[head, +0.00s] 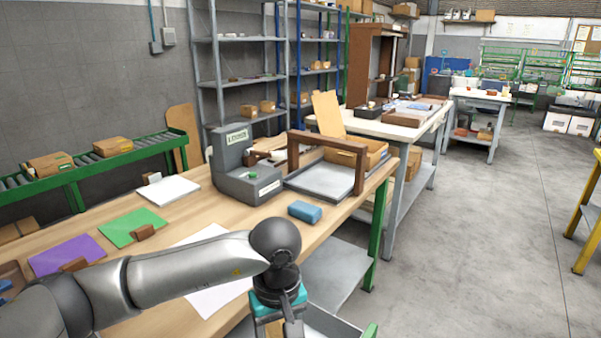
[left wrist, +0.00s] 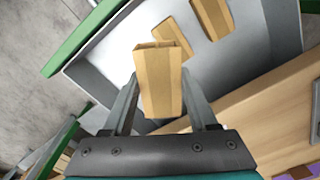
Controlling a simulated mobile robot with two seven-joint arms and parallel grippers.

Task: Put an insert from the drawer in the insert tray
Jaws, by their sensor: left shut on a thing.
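My left gripper (left wrist: 163,100) is shut on a tan, box-shaped insert (left wrist: 159,80), seen between its two fingers in the left wrist view. The open grey drawer (left wrist: 100,75) lies beyond it, with more tan inserts (left wrist: 176,36) on its pale floor. In the head view my left arm reaches over the bench's front edge, and the gripper (head: 280,328) points down at the bottom edge; its fingertips and the held insert are mostly hidden there. A flat grey tray (head: 322,180) with a brown frame over it stands on the bench; I cannot tell whether it is the insert tray. My right gripper is not in view.
The wooden bench (head: 120,205) carries a grey machine (head: 245,170), a blue block (head: 305,211), green (head: 130,226) and purple (head: 68,256) sheets with brown blocks, and white paper. A grey shelf (head: 338,272) lies under the bench.

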